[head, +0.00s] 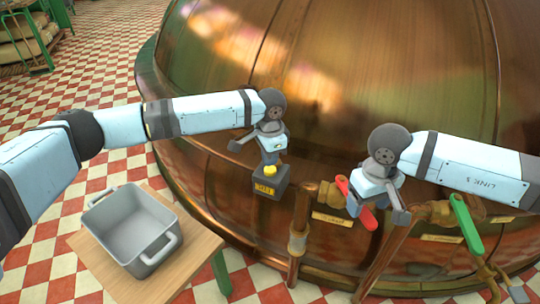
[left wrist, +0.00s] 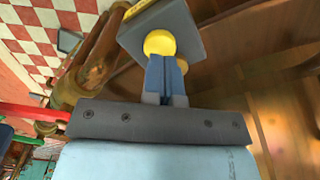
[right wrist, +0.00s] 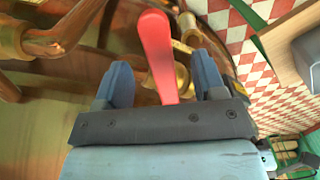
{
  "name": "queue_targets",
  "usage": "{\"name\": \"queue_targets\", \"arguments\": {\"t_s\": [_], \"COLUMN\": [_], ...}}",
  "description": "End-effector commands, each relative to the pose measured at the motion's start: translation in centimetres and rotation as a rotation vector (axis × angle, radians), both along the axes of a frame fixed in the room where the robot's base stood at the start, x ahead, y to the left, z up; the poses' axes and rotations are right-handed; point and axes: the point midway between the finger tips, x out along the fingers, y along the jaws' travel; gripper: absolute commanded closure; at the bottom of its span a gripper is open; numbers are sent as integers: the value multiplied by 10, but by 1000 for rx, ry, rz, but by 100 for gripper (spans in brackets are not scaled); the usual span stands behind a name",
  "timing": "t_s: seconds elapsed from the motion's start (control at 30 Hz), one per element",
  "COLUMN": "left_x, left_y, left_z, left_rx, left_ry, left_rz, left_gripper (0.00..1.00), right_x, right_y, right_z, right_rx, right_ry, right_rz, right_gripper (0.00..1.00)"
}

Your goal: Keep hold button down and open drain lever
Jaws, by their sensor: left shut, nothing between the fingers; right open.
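The yellow hold button (head: 270,169) sits on top of a dark box (head: 270,188) with a yellow label. My left gripper (head: 270,158) is shut and empty, pointing down over the button. In the left wrist view its fingertips (left wrist: 164,60) meet the yellow button (left wrist: 159,43); how far the button is pressed I cannot tell. A red lever (head: 368,217) and a green lever (head: 467,224) sit on copper pipes; their labels are unreadable. My right gripper (head: 358,203) is open at the red lever. In the right wrist view the red lever (right wrist: 157,45) shows between the parted fingers (right wrist: 163,80).
The large copper kettle (head: 330,70) fills the back. Copper pipes (head: 299,228) stand below the levers. A grey tub (head: 133,236) rests on a wooden table (head: 185,264) at front left. Checkered floor (head: 110,80) is open at the left.

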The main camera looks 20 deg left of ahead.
Motion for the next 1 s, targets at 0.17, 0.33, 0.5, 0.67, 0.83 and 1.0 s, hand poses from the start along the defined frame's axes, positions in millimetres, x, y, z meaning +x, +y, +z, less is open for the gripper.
{"name": "queue_targets", "arguments": {"t_s": [0.17, 0.33, 0.5, 0.67, 0.83, 1.0], "left_x": [0, 0, 0, 0, 0, 0], "left_y": [0, 0, 0, 0, 0, 0], "left_z": [15, 25, 36, 46, 56, 67], "left_rx": [0, 0, -1, 0, 0, 0], "left_ry": [0, 0, 1, 0, 0, 0], "left_rz": [0, 0, 0, 0, 0, -1], "left_gripper": [100, 100, 100, 100, 100, 100], "right_x": [0, 0, 0, 0, 0, 0], "right_y": [0, 0, 0, 0, 0, 0], "right_z": [19, 33, 46, 59, 73, 86], "right_rx": [0, 0, 0, 0, 0, 0], "right_ry": [0, 0, 0, 0, 0, 0], "right_rz": [0, 0, 0, 0, 0, 0], "right_gripper": [36, 36, 36, 36, 36, 36]}}
